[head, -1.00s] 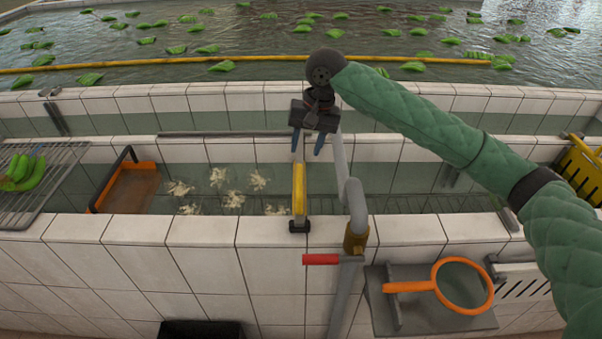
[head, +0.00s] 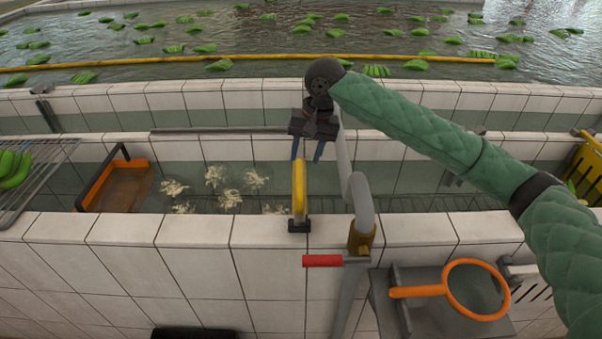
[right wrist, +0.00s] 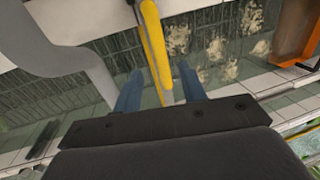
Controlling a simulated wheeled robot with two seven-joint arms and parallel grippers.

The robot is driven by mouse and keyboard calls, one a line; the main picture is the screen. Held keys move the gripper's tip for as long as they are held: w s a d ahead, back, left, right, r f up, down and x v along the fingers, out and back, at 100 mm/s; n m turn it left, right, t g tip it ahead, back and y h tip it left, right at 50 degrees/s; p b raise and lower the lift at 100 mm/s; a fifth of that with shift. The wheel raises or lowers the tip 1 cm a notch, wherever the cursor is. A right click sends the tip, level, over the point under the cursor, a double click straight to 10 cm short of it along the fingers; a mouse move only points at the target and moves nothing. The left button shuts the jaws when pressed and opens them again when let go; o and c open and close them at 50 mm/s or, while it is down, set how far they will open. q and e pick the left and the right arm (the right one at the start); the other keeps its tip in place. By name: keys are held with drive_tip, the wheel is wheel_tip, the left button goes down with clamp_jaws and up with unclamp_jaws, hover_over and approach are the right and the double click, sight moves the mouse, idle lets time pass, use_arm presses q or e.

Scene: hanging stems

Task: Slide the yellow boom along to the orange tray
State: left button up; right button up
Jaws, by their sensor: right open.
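The short yellow boom (head: 299,186) lies across the narrow water trough, its near end on a dark foot at the front tiled wall. It also shows in the right wrist view (right wrist: 155,40). The orange tray (head: 120,187) sits at the trough's left, with pale floating clumps (head: 228,199) between it and the boom. My right gripper (head: 307,153) is above the far part of the boom. Its blue fingers are apart, and in the right wrist view (right wrist: 160,88) the boom runs between them. I cannot tell whether they touch it. My left gripper is out of view.
A grey pipe (head: 360,200) with a red-handled valve (head: 322,260) stands just right of the boom. A wire rack (head: 45,165) with green bananas is at far left. An orange-rimmed net (head: 476,289) lies at front right. A yellow crate (head: 587,170) stands at far right.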

sight(300, 175)
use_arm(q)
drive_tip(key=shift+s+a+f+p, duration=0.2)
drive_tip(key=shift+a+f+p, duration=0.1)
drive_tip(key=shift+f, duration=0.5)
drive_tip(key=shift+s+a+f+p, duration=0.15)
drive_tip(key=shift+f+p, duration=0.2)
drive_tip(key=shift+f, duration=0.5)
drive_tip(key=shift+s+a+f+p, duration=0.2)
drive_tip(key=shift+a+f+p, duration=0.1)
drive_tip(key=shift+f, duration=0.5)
use_arm(e)
drive_tip(key=shift+a+f, duration=0.2)
drive_tip(key=shift+f, duration=0.9)
drive_tip(key=shift+a+f, duration=0.25)
drive_tip(key=shift+f, duration=0.85)
drive_tip(key=shift+a+f, duration=0.2)
drive_tip(key=shift+f, duration=0.9)
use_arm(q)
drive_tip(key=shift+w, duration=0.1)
use_arm(e)
clamp_jaws()
